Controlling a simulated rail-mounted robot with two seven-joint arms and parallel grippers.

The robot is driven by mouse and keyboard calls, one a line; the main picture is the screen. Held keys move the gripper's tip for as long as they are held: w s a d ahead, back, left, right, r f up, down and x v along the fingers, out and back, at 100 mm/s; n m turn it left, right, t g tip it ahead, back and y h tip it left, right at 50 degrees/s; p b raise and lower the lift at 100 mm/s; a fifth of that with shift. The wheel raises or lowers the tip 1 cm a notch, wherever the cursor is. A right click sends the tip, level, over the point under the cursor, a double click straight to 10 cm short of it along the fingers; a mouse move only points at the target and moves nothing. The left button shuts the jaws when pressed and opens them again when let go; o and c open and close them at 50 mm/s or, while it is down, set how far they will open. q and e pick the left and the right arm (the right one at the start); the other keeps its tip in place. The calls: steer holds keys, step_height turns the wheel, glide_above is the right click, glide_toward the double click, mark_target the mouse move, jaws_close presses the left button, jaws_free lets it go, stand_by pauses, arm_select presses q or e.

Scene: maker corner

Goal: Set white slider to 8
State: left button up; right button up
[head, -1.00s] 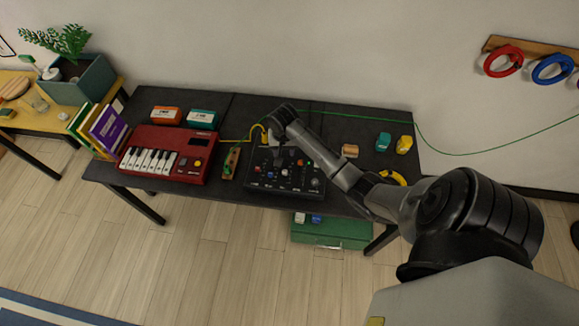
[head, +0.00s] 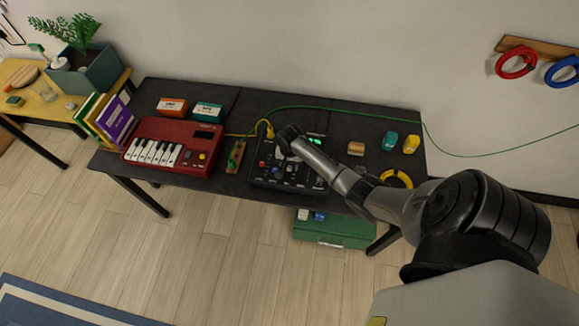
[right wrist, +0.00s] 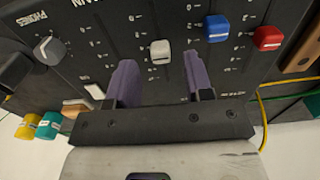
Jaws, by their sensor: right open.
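The black mixer panel (head: 262,180) lies on the dark table, partly hidden by my right arm. In the right wrist view its white slider (right wrist: 160,52) shows between and just beyond the two purple fingertips of my right gripper (right wrist: 158,75). The fingers are apart, with the white cap not held. A blue slider (right wrist: 217,28) and a red slider (right wrist: 267,38) stand to its right. A grey knob (right wrist: 49,50) is to its left. Scale marks show beside the sliders, but the numbers are too small to read. My left gripper is not in view.
A red keyboard (head: 171,145) stands left of the panel, with a small wooden board (head: 235,156) between them. A yellow cable (head: 269,128) runs behind the panel. Teal (head: 390,141) and yellow (head: 411,144) items stand to the right. A green box (head: 335,229) sits below the table.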

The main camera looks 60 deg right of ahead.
mark_target(289, 168)
steer(key=shift+f, duration=1.2)
steer(key=shift+c, duration=0.3)
jaws_close()
